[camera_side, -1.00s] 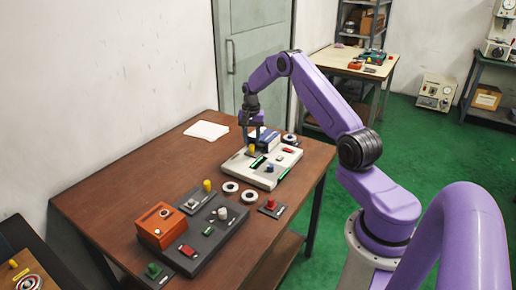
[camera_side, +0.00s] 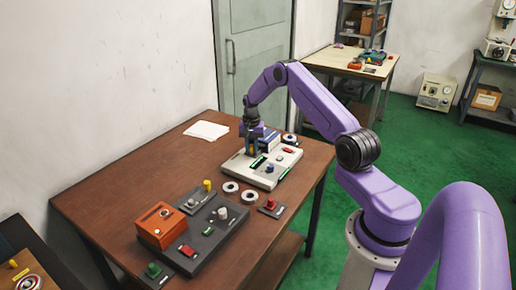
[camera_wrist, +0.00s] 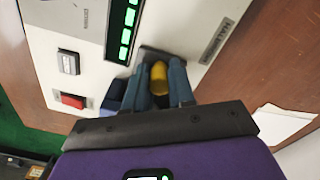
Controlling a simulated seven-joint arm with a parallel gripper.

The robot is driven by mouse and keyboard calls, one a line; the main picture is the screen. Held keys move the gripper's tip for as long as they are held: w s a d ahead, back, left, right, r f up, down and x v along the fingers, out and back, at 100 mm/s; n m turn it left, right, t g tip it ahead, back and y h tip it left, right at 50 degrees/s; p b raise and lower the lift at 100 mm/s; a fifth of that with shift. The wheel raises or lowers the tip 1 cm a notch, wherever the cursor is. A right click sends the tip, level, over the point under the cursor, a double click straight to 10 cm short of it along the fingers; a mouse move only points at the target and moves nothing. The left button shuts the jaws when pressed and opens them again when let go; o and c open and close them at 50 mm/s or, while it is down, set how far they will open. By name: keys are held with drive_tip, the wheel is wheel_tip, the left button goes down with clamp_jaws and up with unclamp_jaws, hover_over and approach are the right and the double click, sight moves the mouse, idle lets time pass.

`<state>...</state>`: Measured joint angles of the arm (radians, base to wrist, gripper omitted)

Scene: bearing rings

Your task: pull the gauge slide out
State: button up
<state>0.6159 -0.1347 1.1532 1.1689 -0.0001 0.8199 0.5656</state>
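A yellow knob (camera_wrist: 158,78) stands on a dark plate on the white panel (camera_wrist: 90,25), beside a label that starts with "HALL". It may be the grip of the gauge slide; no readable label says so. My gripper (camera_wrist: 162,80) is down at the panel, one blue finger on each side of the knob. The fingers are very close to it, but I cannot tell whether they press on it.
The panel also has a green-lit display (camera_wrist: 126,30), a grey switch (camera_wrist: 69,63) and a red switch (camera_wrist: 73,101). A blue box (camera_side: 269,140) stands close behind the gripper. Two pale rings (camera_side: 239,191) and a dark console (camera_side: 215,230) lie in front.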

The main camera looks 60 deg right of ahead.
drive_tip(key=shift+a, duration=5.65)
drive_tip(key=shift+w+a, duration=0.1)
drive_tip(key=shift+a, duration=0.35)
drive_tip(key=o, duration=0.7)
drive_tip(key=shift+d, duration=0.1)
drive_tip(key=shift+d, duration=0.15)
drive_tip(key=shift+r, duration=3.5)
